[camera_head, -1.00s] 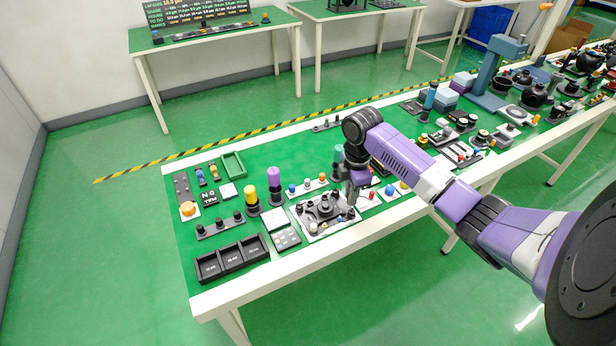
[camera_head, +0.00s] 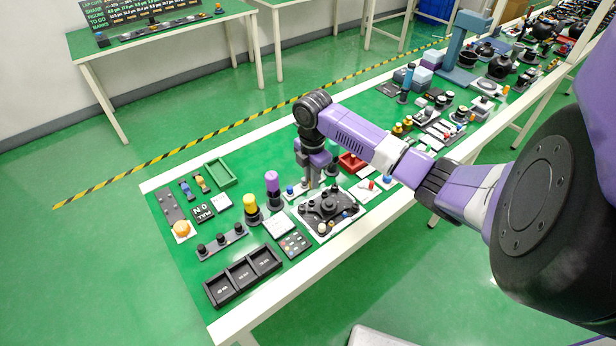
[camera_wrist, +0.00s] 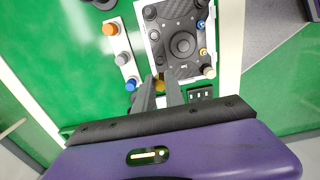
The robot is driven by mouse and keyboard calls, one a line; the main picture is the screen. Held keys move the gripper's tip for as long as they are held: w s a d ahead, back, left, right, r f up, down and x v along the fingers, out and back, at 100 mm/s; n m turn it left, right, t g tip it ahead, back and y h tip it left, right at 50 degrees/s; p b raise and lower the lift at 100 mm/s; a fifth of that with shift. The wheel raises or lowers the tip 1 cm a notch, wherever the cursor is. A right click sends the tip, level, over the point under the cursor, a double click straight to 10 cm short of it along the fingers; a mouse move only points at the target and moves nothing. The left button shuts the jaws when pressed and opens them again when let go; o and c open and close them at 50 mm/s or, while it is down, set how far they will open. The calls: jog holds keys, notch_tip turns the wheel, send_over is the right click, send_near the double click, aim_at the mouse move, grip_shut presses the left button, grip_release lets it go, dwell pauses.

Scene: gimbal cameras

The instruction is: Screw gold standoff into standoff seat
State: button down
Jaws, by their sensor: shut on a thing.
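My gripper (camera_head: 312,186) points down at the back left edge of a white board (camera_head: 318,231) that carries a dark frame (camera_head: 330,203) with round corner posts. In the wrist view, the fingers (camera_wrist: 160,88) are closed around a small gold piece, the gold standoff (camera_wrist: 160,85), of which only a little shows between the fingertips. The dark frame (camera_wrist: 182,45) lies just beyond the fingertips, with round black parts at its corners and middle. I cannot tell which of these is the standoff seat, or whether the standoff touches anything.
A strip with orange, grey and blue knobs (camera_wrist: 121,58) lies left of the board in the wrist view. Yellow (camera_head: 250,204) and purple (camera_head: 272,183) cylinders stand left of the board. A black tray (camera_head: 243,274) sits at the front left. A red tray (camera_head: 352,163) is behind the arm.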

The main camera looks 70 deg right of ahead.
jog(key=shift+f+b, duration=1.7)
jog(key=shift+f, duration=1.2)
jog(key=shift+p, duration=0.7)
jog(key=shift+f+b, duration=0.55)
jog(key=shift+f, duration=0.4)
jog(key=c, duration=1.3)
grip_release()
jog(key=shift+d+r, duration=0.1)
